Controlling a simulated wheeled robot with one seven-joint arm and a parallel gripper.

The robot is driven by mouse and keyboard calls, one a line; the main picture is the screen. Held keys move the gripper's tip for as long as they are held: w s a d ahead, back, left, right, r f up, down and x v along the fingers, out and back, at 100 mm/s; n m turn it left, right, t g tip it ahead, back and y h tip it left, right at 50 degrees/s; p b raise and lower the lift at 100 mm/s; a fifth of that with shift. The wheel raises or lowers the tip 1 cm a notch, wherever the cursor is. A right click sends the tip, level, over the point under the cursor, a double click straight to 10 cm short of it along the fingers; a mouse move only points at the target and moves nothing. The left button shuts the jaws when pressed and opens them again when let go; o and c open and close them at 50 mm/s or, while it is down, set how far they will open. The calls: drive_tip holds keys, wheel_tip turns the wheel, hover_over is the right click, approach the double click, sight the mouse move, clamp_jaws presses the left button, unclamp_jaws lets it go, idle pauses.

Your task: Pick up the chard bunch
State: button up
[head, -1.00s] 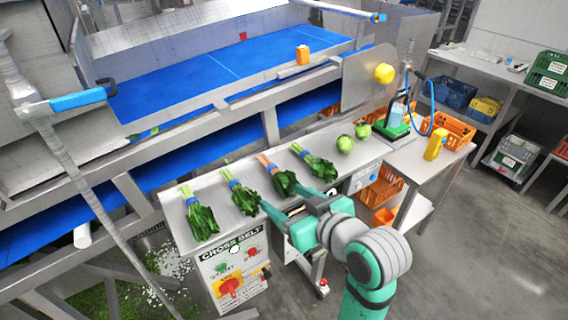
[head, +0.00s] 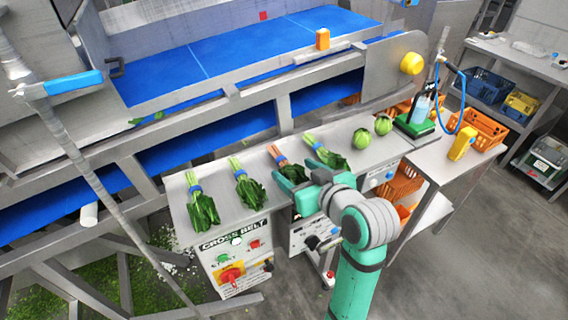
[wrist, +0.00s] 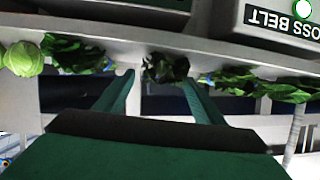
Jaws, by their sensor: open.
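The chard bunch (head: 292,171), dark green leaves with reddish-orange stems, lies on the steel counter (head: 222,202), third from the left among several leafy bunches. My gripper (head: 300,183) is open and empty at the counter's front edge, close to the chard's leaf end, and partly hides it. In the wrist view, the two green fingers (wrist: 157,88) point toward the dark chard leaves (wrist: 165,68), which show between and beyond the fingertips. I see no contact. The chard's stems are hidden in the wrist view.
Green-leaved bunches lie on both sides of the chard, the nearest ones being the left bunch (head: 250,190) and the right bunch (head: 330,157). Two round green heads (head: 362,138) sit further right. A control box (head: 232,262) stands below the counter's front edge.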

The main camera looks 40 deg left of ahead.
sight(287, 165)
drive_tip(key=x, duration=0.5)
drive_tip(key=shift+s+f, duration=0.1)
drive_tip(key=shift+s, duration=0.05)
drive_tip(key=c, duration=1)
drive_tip(key=shift+c, duration=0.2)
